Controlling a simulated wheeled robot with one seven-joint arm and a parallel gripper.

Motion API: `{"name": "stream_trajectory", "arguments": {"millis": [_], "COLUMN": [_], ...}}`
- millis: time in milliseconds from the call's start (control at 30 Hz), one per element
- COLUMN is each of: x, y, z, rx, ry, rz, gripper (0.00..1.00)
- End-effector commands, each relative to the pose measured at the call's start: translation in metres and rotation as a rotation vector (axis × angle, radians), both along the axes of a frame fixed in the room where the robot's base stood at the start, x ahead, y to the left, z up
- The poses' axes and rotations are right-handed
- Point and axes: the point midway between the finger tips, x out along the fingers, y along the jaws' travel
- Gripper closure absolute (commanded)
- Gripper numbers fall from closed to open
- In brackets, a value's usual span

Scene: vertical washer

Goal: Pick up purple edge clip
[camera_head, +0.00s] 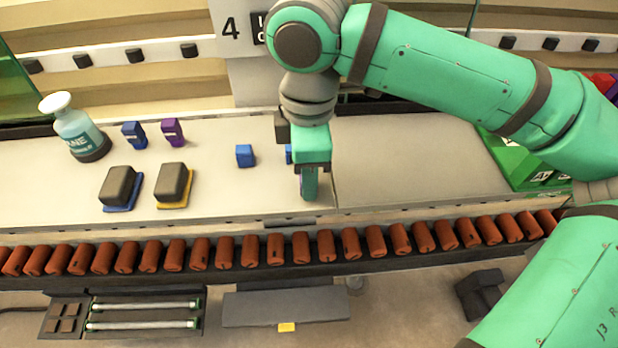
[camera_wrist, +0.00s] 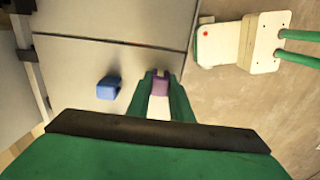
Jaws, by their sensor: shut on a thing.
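My gripper (camera_head: 308,184) points down at the middle of the grey worktop in the head view. In the wrist view its green fingers (camera_wrist: 160,88) are shut on the purple edge clip (camera_wrist: 160,87), which sits between the two fingertips. In the head view the fingers hide most of that clip. I cannot tell whether the clip touches the worktop. Another purple piece (camera_head: 172,132) stands at the left of the worktop.
A blue block (camera_head: 245,156) is left of my gripper; a blue piece (camera_wrist: 108,87) is close beside it in the wrist view. Orange rollers (camera_head: 275,250) line the front.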

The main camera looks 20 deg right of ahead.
Motion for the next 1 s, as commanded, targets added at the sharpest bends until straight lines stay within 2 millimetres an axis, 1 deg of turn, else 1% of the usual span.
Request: {"name": "stream_trajectory", "arguments": {"millis": [167, 467, 500, 600, 700, 800, 1000], "x": [0.001, -0.051, -0.062, -0.085, -0.104, -0.118, -0.133], "y": [0.001, -0.013, -0.015, -0.022, -0.026, -0.030, -0.033], "z": [0.024, 0.088, 0.091, 0.101, 0.110, 0.116, 0.123], "rx": [0.002, 0.000, 0.001, -0.001, -0.002, -0.002, -0.001], "ry": [-0.003, -0.003, -0.002, -0.003, -0.001, 0.000, -0.001], "rz": [0.002, 0.001, 0.001, -0.002, -0.003, -0.002, 0.000], "gripper": [1.00, 1.00, 1.00, 1.00, 1.00, 1.00, 1.00]}}
